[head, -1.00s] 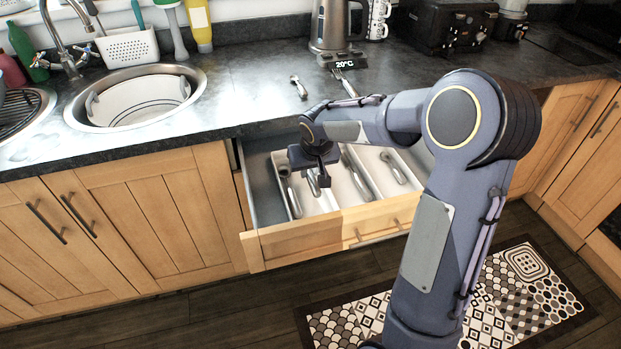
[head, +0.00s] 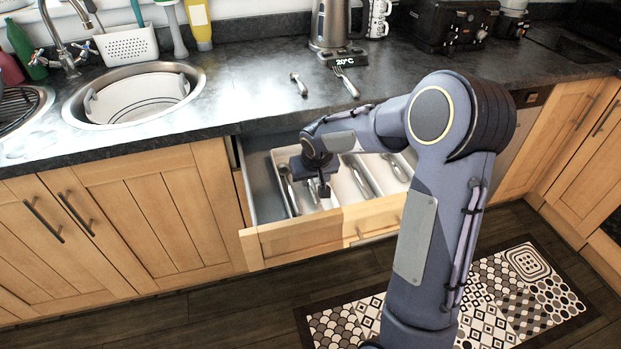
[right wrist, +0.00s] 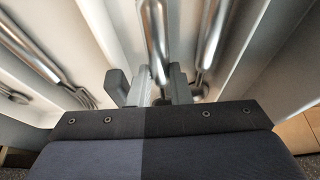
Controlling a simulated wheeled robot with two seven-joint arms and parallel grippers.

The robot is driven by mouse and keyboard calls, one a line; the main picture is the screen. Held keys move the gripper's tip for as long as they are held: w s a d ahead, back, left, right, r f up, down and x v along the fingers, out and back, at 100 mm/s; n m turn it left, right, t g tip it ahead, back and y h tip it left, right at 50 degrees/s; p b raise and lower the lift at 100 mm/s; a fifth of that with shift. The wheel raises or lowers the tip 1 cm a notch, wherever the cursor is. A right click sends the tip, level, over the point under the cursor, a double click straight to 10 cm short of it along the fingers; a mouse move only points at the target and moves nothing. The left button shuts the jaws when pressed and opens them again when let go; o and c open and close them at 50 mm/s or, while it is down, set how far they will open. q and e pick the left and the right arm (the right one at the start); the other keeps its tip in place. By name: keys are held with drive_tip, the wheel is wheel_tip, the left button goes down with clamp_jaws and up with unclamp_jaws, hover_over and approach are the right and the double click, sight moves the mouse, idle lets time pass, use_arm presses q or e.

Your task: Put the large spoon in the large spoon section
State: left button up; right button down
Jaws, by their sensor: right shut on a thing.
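My right gripper (head: 324,189) reaches down into the open drawer, over its cutlery tray (head: 342,198). In the right wrist view my right gripper (right wrist: 158,88) is shut on a shiny metal utensil, which looks like the large spoon (right wrist: 156,35). Its lower end is hidden by the gripper, so I cannot tell whether it touches the tray floor. Another spoon (right wrist: 211,40) lies beside it, to the right in the right wrist view, and appears to be in the same compartment. My left gripper is not in view.
A fork (right wrist: 45,65) lies in a compartment across a divider. More cutlery (head: 358,176) fills compartments to the right of my gripper. A small spoon (head: 299,85) and a fork (head: 347,83) lie on the counter (head: 245,85). A round sink (head: 135,92) is at left.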

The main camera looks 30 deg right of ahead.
drive_tip(key=shift+f, duration=0.2)
drive_tip(key=c, duration=1.6)
unclamp_jaws()
drive_tip(key=shift+r, duration=0.1)
drive_tip(key=shift+r, duration=0.2)
drive_tip(key=p+v, duration=0.2)
drive_tip(key=v, duration=1)
drive_tip(key=s+a+y, duration=0.2)
drive_tip(key=s+a, duration=0.3)
drive_tip(key=s, duration=0.7)
drive_tip(key=s+a+n+t+y, duration=0.1)
drive_tip(key=s+a, duration=0.4)
drive_tip(key=s, duration=0.7)
drive_tip(key=shift+s+a+r+y, duration=0.25)
drive_tip(key=shift+s+a+y, duration=0.05)
drive_tip(key=shift+y, duration=0.6)
